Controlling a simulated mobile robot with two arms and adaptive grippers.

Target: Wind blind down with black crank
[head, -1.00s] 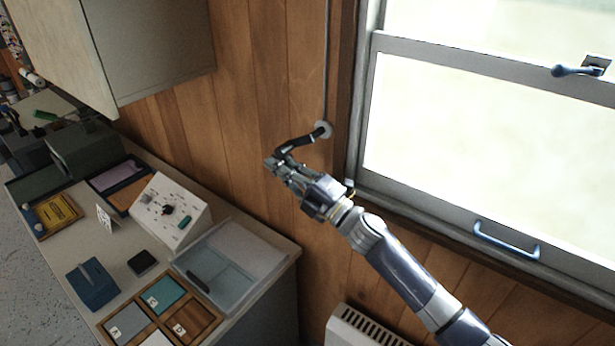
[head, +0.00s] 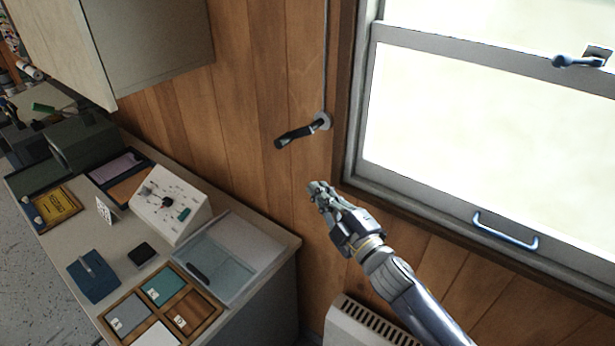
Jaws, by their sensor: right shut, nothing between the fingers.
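The black crank (head: 297,135) is on the wood-panelled wall, left of the window. Its arm points left and slightly down from a round grey mount (head: 321,121), and a thin rod or cord runs up the wall from there. My right gripper (head: 318,190) is below and slightly right of the crank handle, apart from it. It is shut and empty. The window (head: 480,130) is bright, and no blind shows over its visible part. My left gripper is not in view.
A white heater (head: 365,325) stands below. A counter at left holds a white control box (head: 170,203), a clear tray (head: 232,258) and a wooden tray (head: 163,300). A cabinet (head: 150,45) hangs above.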

